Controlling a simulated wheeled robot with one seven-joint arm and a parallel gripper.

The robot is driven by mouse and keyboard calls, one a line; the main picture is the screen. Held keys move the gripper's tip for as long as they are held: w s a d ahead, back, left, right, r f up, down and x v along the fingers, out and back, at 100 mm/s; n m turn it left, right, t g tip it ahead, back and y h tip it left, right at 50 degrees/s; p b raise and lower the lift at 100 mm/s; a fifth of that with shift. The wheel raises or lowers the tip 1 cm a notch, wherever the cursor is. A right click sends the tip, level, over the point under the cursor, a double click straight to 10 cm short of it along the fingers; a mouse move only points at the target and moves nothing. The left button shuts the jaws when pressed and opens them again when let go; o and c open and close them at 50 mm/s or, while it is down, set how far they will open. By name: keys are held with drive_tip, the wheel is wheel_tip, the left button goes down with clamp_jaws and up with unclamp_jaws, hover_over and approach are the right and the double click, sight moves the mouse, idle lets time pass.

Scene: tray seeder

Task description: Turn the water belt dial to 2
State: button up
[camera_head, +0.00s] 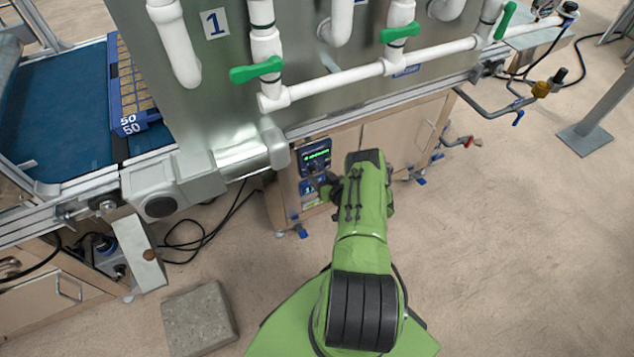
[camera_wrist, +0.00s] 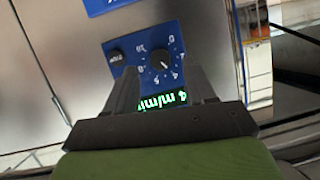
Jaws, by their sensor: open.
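The water belt dial (camera_wrist: 160,63) is a small black round knob on a blue control panel (camera_wrist: 170,38), with white numbers around it. The wrist view shows the panel turned nearly upside down. The dial's exact setting is too small to read surely. A lit green display (camera_wrist: 163,99) beside the dial seems to read 4 m/min. My gripper (camera_wrist: 163,76) is open and empty, its two dark fingers on either side of the dial in the picture; I cannot tell whether they touch it. In the head view my gripper (camera_head: 327,184) is just in front of the panel (camera_head: 315,157), partly hidden by my arm.
White pipes (camera_head: 345,84) with green valve handles run above the panel. A blue seed tray (camera_head: 129,122) lies on the belt at left. A concrete block (camera_head: 200,318) stands on the floor.

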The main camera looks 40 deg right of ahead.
sight(314, 173)
drive_tip(key=shift+b+x, duration=0.5)
drive_tip(key=shift+x, duration=0.95)
clamp_jaws()
drive_tip(key=shift+r+p, duration=0.1)
drive_tip(key=shift+p, duration=0.3)
drive_tip(key=shift+a+n+g+h+p, duration=0.15)
drive_tip(key=shift+n+g+h+p, duration=0.25)
drive_tip(key=shift+n+p, duration=0.45)
drive_tip(key=shift+a+n+h+p, duration=0.1)
drive_tip(key=shift+n+h+p, duration=0.6)
drive_tip(key=shift+n+p, duration=0.15)
drive_tip(key=shift+n+h, duration=0.6)
drive_tip(key=shift+n, duration=0.2)
drive_tip(key=shift+a+f+n+h+b, duration=0.1)
drive_tip(key=shift+f+n+h+b, duration=0.15)
drive_tip(key=shift+n+h+b, duration=0.7)
drive_tip(key=shift+n, duration=0.25)
